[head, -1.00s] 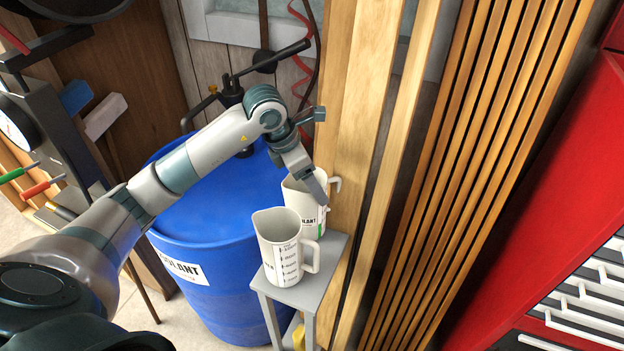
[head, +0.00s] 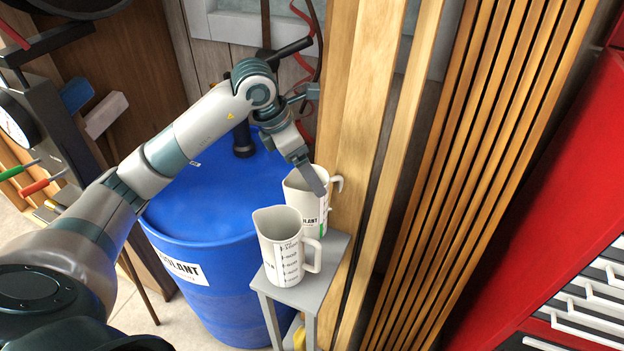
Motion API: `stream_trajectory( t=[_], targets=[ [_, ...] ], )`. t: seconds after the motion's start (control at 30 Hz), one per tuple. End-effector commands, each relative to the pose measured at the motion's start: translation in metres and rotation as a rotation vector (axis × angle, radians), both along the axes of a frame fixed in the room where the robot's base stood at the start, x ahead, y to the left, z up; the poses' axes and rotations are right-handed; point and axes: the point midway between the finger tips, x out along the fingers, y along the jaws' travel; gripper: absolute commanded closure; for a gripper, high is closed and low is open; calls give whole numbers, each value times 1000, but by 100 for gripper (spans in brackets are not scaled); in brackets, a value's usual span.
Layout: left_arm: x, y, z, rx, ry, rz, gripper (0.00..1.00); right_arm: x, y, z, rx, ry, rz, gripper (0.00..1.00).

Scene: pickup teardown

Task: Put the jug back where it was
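Two white measuring jugs stand upright on a small grey stand (head: 296,295). The front jug (head: 283,250) has dark scale marks and its handle to the right. The rear jug (head: 308,213) stands just behind it, with a green mark and part of a label showing; the front jug hides its lower left. My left gripper (head: 318,186) is at the rear jug's rim, one finger visible against its upper side. The other finger is hidden, so I cannot tell whether it grips the jug. My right gripper is not in view.
A blue coolant drum (head: 200,215) stands left of and behind the stand. Upright timber boards (head: 370,110) are close on the stand's right. A red cabinet with white drawer handles (head: 560,210) is at the far right. A tool rack (head: 50,130) stands at the left.

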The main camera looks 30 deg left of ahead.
Motion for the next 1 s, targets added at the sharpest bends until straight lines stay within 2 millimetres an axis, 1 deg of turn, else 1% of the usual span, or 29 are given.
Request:
stream_trajectory(
  t=[0.03, 0.2, 0.4, 0.6, 1.0],
  targets=[
    [-2, 3, 7, 2, -7, -1, 12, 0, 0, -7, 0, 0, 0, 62],
    [-11, 11, 36, 2, -6, 0, 12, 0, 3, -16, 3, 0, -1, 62],
    [-18, 16, 59, 0, -3, 0, 12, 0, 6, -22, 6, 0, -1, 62],
    [-21, 19, 68, 1, -1, -1, 12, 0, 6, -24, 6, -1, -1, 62],
    [-22, 19, 68, 0, 0, -1, 12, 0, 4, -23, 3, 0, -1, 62]
  ],
)
